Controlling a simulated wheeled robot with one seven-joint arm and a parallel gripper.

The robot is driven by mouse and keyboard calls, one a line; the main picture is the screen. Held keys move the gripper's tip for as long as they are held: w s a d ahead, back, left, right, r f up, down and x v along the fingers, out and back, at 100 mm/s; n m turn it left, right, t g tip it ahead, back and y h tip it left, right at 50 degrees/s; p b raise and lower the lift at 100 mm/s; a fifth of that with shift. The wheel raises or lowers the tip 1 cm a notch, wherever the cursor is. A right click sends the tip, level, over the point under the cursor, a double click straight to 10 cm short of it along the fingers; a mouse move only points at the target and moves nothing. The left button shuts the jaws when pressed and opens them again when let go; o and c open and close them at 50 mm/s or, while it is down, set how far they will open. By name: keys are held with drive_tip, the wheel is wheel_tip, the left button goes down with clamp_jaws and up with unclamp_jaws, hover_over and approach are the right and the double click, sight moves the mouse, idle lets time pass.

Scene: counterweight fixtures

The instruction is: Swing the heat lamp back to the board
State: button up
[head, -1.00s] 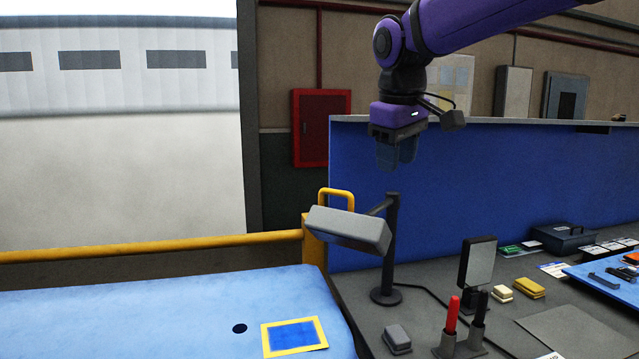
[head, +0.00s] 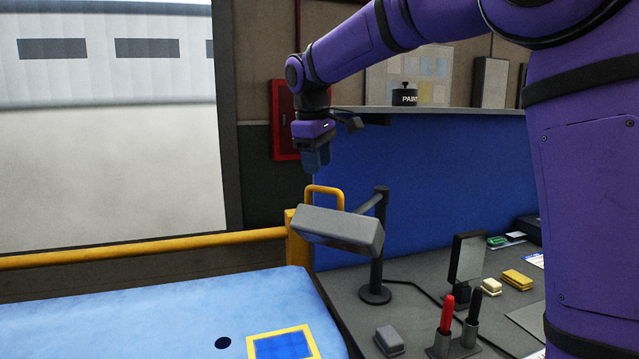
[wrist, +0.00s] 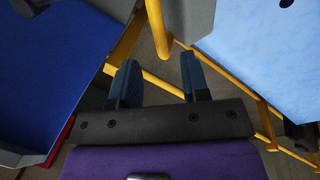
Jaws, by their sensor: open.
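The heat lamp has a grey box-shaped head (head: 338,229) on a dark post (head: 377,250) with a round base on the bench. Its head points left, toward the light blue surface, and overhangs the bench's left edge. My gripper (head: 316,168) is above and behind the lamp head, pointing down, apart from it. In the wrist view my gripper's two blue fingers (wrist: 160,85) are spread with nothing between them. A grey surface at the top of the wrist view may be part of the lamp; I cannot tell.
A blue panel (head: 430,160) runs behind the bench. A dark upright plate (head: 468,259), a red pen (head: 446,314) and a grey block (head: 389,340) stand on the bench (head: 410,268).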

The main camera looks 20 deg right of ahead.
sight(320, 188)
drive_tip(key=shift+w+d+f, duration=0.1)
drive_tip(key=shift+d+f, duration=0.05)
drive_tip(key=shift+f, duration=0.75)
drive_tip(key=shift+w+d+f, duration=0.1)
drive_tip(key=shift+w+f, duration=0.05)
drive_tip(key=shift+f, duration=0.75)
drive_tip(key=shift+w+d+f, duration=0.1)
drive_tip(key=shift+d+f, duration=0.05)
drive_tip(key=shift+f, duration=0.75)
clamp_jaws()
